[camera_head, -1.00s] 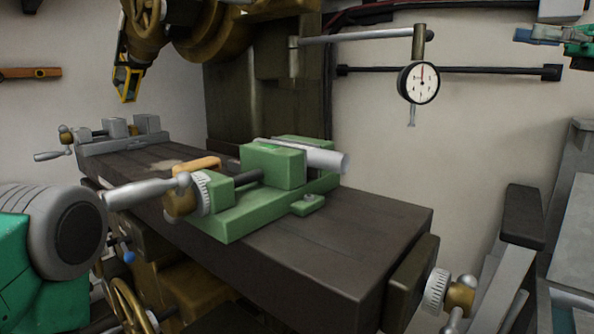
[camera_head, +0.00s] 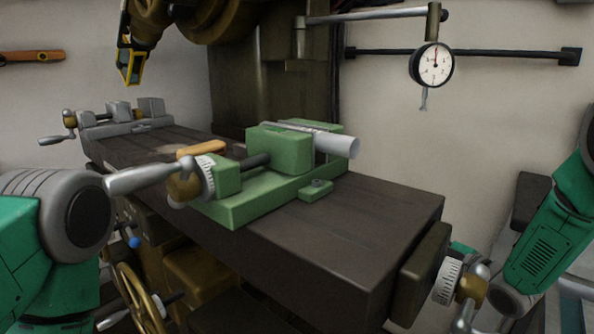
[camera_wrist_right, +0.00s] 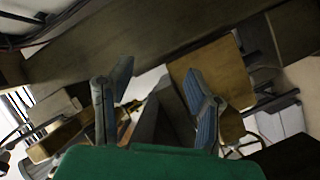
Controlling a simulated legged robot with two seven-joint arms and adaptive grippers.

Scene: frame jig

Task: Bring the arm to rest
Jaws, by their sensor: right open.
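My right arm (camera_head: 548,240), green and grey, hangs down at the right of the head view, beside the right end of the machine table (camera_head: 300,240). Its gripper is hidden or cannot be made out there. In the right wrist view my right gripper (camera_wrist_right: 160,75) has its two grey-blue fingers spread apart, with nothing held between them. My left arm (camera_head: 60,235) shows only as a green and grey link at the left edge of the head view. My left gripper is out of sight.
A green vise (camera_head: 280,150) holding a pale bar (camera_head: 335,146) is on the table. A dial gauge (camera_head: 431,65) hangs above right. A crank with a graduated dial (camera_head: 448,281) projects at the table's right end, close to my right arm. A grey vise (camera_head: 120,117) sits at the far left.

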